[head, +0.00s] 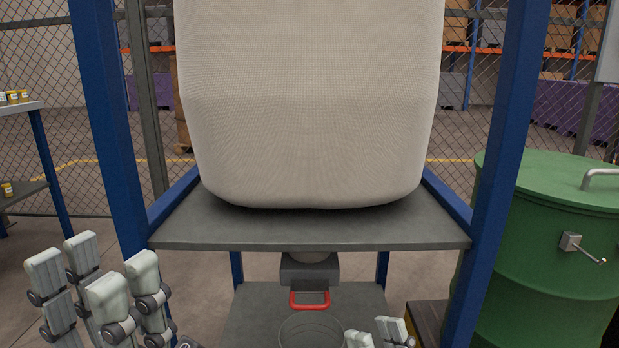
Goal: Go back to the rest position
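My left gripper (94,275) is at the lower left, in front of the blue frame's left post. Its pale-tipped fingers point up and stand apart, with nothing seen between them. Of my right gripper (376,336), only pale fingertips show at the bottom edge, right of centre; the rest is cut off, so its opening cannot be judged. Neither gripper is seen touching anything.
A big white bulk bag (310,100) rests on a grey shelf (310,232) in a blue frame (497,150). Below hangs an outlet with a red handle (309,306), above a round container rim (311,316). A green drum (545,235) stands right; a rack with small jars (14,97) stands left.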

